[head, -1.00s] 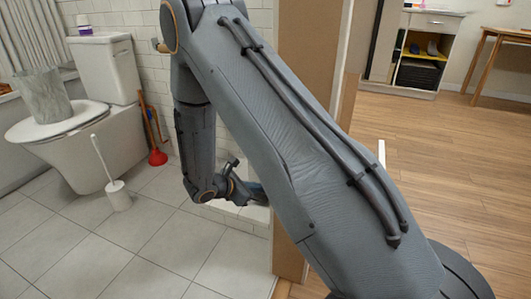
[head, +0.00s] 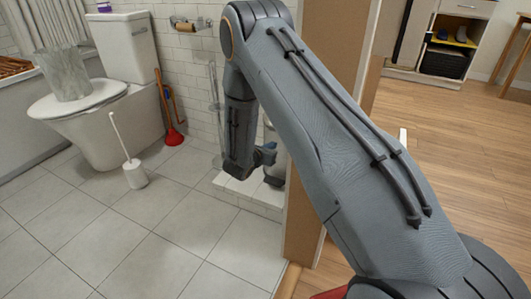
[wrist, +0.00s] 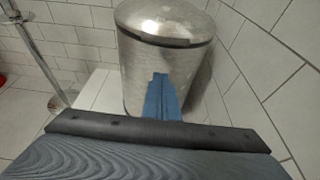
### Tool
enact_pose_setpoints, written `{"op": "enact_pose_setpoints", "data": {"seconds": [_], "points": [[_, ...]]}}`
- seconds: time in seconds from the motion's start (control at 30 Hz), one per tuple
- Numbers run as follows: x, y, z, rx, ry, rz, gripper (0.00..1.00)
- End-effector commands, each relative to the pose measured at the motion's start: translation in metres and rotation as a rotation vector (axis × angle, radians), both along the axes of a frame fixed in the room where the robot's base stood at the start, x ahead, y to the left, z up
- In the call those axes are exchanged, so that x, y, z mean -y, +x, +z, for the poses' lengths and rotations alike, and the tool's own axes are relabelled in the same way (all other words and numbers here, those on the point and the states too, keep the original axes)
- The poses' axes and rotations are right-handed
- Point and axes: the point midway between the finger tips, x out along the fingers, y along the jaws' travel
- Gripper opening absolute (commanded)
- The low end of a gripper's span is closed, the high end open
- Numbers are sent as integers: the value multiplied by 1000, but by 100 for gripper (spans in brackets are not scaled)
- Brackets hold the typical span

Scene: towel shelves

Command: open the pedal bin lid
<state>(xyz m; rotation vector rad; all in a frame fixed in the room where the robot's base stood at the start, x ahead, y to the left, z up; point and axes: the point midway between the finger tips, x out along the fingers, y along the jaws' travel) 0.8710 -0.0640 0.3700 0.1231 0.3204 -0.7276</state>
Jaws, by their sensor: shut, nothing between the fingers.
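The pedal bin is a shiny steel cylinder with a domed lid, and it stands at the top centre of the wrist view, with its body (wrist: 135,72) below the lid (wrist: 160,20). The lid looks shut. In the head view the bin (head: 275,176) is mostly hidden behind my wrist and arm. My gripper (wrist: 161,82) shows blue fingers, shut and empty, pointing at the front of the bin below the lid. I cannot tell whether they touch it. In the head view my gripper (head: 268,151) is in front of the bin. The pedal is not visible.
A white tiled ledge (head: 240,188) lies under the bin, with tiled wall behind. A toilet brush (head: 135,174), a plunger (head: 173,137) and a toilet (head: 110,125) are left.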

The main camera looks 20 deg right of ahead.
Motion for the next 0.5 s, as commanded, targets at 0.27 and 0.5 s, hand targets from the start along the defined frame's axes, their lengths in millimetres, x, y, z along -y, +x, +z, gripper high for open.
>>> {"op": "enact_pose_setpoints", "data": {"seconds": [0.27, 0.5], "points": [[10, 11, 21, 2, 1, -1, 0], [10, 10, 34, -1, 0, -1, 0]]}}
